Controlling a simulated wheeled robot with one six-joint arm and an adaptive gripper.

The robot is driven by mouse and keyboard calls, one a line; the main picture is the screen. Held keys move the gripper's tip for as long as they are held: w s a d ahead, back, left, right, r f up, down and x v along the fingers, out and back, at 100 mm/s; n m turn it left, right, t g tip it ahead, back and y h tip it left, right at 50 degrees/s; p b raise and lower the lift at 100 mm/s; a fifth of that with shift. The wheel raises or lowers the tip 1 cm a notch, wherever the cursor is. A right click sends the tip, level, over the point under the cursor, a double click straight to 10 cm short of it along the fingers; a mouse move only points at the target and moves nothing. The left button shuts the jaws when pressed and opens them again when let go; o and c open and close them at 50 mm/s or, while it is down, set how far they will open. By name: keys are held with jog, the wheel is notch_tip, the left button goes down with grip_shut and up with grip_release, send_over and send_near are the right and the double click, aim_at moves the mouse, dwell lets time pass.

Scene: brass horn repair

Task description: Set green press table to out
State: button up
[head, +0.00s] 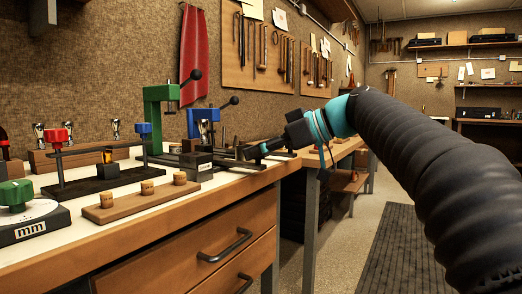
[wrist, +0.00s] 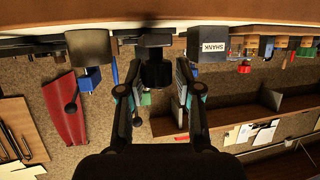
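The green press (head: 158,118) stands on the bench against the wall, with a black ball-ended lever. Dark slabs lie at its foot, partly hidden by a dark block (head: 197,166), so I cannot tell how far its table is drawn out. My gripper (head: 250,152) is low over the bench's front edge, right of that block. In the wrist view my gripper (wrist: 155,98) has its fingers parted, with a black knob-like part (wrist: 155,62) between them and gaps at both sides. Small green bits show behind it. Which press the knob belongs to is unclear.
A blue press (head: 203,122) stands right of the green one. A wooden strip with corks (head: 146,203), a black stand with a red knob, and a green-knobbed gauge (head: 30,220) fill the left bench. A block marked SHANK (wrist: 209,48) sits beside my gripper.

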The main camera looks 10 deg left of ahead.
jog(key=shift+o, duration=1.2)
jog(key=shift+r, duration=0.1)
jog(key=shift+d, duration=0.15)
jog(key=v, duration=1.1)
jog(key=shift+s+d, duration=0.15)
jog(key=shift+d, duration=0.25)
jog(key=shift+r, duration=0.15)
